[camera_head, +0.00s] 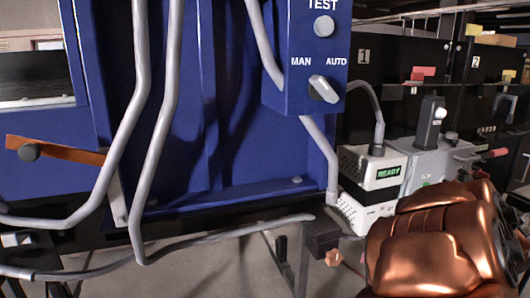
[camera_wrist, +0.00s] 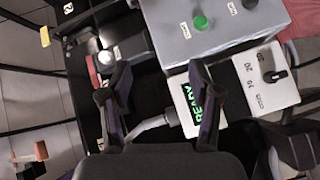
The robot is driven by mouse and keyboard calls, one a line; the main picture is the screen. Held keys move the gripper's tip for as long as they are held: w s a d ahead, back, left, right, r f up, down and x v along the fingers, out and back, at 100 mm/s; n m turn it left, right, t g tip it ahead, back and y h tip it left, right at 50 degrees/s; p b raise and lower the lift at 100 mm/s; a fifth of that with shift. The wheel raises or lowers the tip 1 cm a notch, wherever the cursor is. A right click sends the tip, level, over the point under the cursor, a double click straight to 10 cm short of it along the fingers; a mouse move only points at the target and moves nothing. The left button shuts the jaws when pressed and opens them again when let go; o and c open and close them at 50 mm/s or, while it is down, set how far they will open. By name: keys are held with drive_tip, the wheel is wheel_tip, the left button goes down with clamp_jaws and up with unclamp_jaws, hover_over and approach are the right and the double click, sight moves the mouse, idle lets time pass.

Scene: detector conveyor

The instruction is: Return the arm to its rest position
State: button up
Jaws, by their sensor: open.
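In the wrist view my gripper (camera_wrist: 160,82) is open, with its two dark fingers spread apart and nothing held between them. A white box with a green READY display (camera_wrist: 232,92) lies beyond and to the right of the fingers. The same READY box (camera_head: 378,170) stands right of centre in the head view. My copper-coloured arm (camera_head: 430,245) fills the lower right of the head view, in front of the grey equipment there. The gripper itself cannot be made out in the head view.
A blue cabinet (camera_head: 232,140) with grey cables takes up the left and centre. Its control box has a TEST button (camera_head: 324,26) and a MAN/AUTO knob (camera_head: 323,89). A grey box (camera_wrist: 212,28) with a green button is near the fingers. Black numbered bins (camera_head: 392,55) stand behind.

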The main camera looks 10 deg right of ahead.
drive_tip(key=s+a+r+m+g+y+p, duration=0.1)
drive_tip(key=s+a+m+g+y+p, duration=0.3)
drive_tip(key=s+a, duration=1.3)
drive_tip(key=s+a+r+m+g+y+p, duration=0.1)
drive_tip(key=s+a+m+g+y+p, duration=0.3)
drive_tip(key=s+a+g+p, duration=0.7)
drive_tip(key=s+a+p, duration=0.6)
drive_tip(key=a, duration=0.2)
drive_tip(key=shift+r+g+y, duration=0.25)
drive_tip(key=shift+g+y, duration=0.15)
